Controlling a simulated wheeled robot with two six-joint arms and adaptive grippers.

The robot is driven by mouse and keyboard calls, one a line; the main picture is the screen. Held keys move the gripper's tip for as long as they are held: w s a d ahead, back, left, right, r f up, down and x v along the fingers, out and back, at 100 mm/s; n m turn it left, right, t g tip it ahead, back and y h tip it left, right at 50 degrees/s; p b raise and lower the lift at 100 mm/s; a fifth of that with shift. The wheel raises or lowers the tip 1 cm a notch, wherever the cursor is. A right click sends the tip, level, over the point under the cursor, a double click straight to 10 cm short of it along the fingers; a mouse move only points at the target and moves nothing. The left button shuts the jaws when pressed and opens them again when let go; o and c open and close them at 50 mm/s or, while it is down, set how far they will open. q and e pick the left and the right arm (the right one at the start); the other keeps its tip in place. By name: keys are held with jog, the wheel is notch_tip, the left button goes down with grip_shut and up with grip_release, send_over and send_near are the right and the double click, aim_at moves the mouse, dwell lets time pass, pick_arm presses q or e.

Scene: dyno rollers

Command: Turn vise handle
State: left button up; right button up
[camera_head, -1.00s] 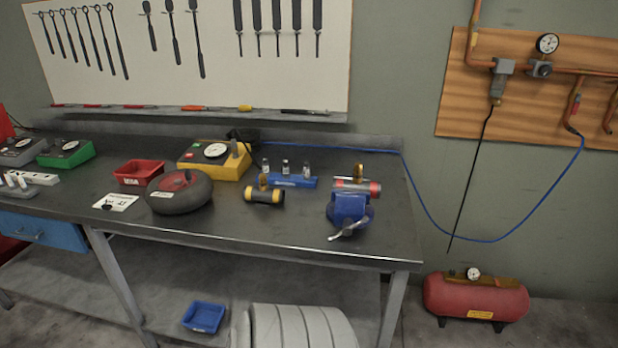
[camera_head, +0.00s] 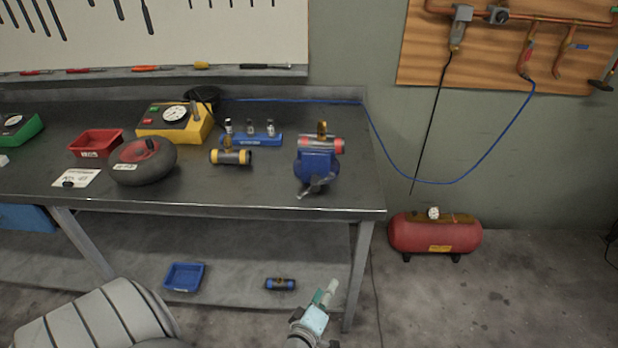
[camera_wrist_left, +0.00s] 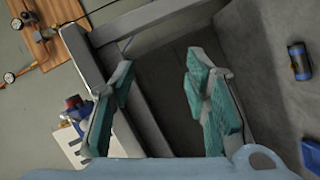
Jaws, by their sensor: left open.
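A blue vise (camera_head: 316,168) stands near the right end of the dark workbench. Its silver handle (camera_head: 314,188) points down and forward at the vise's front. A red and grey cylinder with a brass fitting (camera_head: 321,143) is at the top of the vise. My left gripper (camera_head: 327,291) is low in front of the bench, below the vise and apart from it. In the left wrist view its teal fingers (camera_wrist_left: 158,65) are spread with nothing between them. My right gripper is not in view.
The bench's front edge (camera_head: 220,208) lies between my left gripper and the vise. A yellow-black cylinder (camera_head: 231,157) and a blue holder (camera_head: 250,140) stand left of the vise. A blue tray (camera_head: 184,277) and a blue-black cylinder (camera_head: 280,284) lie on the lower shelf.

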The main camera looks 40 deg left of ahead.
pick_arm(q)
jog(key=w+a+r+n+t+y+p, duration=0.1)
jog(key=a+r+n+y, duration=0.15)
jog(key=r, duration=0.35)
jog(key=w+a+r+n+y, duration=0.1)
jog(key=w+r+n, duration=0.1)
jog(key=r+n, duration=0.25)
jog(key=n+g+y+p, duration=0.1)
jog(key=n+y, duration=0.2)
jog(key=n, duration=0.4)
send_near(315, 189)
jog(key=b+x, duration=0.1)
jog(key=x, duration=0.8)
jog(key=shift+f+b, duration=0.1)
jog(key=shift+b, duration=0.2)
jog(key=shift+w+a, duration=0.35)
jog(key=shift+w, duration=0.05)
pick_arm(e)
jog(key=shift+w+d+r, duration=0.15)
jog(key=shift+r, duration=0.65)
pick_arm(q)
jog(key=shift+c, duration=0.3)
grip_shut()
